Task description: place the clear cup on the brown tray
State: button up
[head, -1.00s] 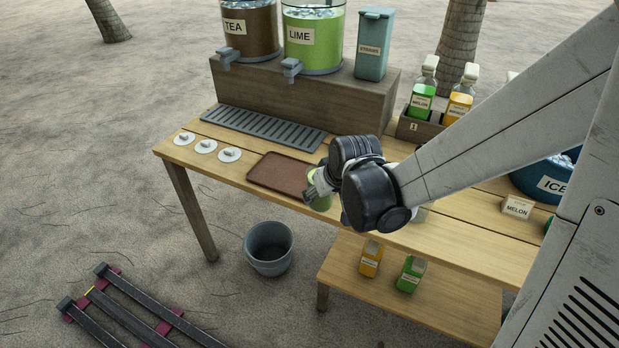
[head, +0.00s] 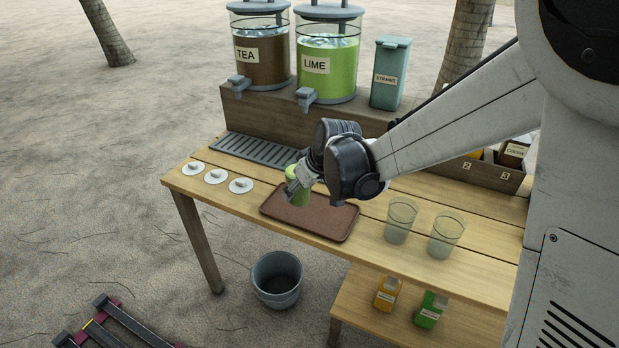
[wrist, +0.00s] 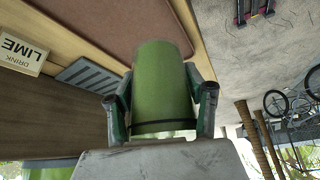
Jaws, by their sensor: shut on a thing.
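My gripper (head: 296,186) is shut on the clear cup (head: 301,197), which is filled with green drink. The wrist view shows the fingers on both sides of the green-filled cup (wrist: 162,85). In the head view the cup appears upright over the left part of the brown tray (head: 330,222). I cannot tell if its base touches the tray or hangs a little above it. The tray's surface also shows in the wrist view (wrist: 125,22). My gripper hides part of the cup and the tray's back edge.
Two empty clear cups (head: 400,221) (head: 444,238) stand right of the tray. Several white lids (head: 215,176) lie to its left, by a grey drip grate (head: 255,151). The lime dispenser (head: 327,70) stands behind. A bucket (head: 277,281) is on the ground in front.

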jog(key=w+d+f, duration=0.2)
jog(key=w, duration=0.1)
jog(key=shift+w+d+f, duration=0.2)
jog(key=shift+d+f, duration=0.15)
jog(key=shift+f+b, duration=0.75)
jog(key=shift+f, duration=1.25)
jog(key=shift+f, duration=0.1)
jog(key=o, duration=1.6)
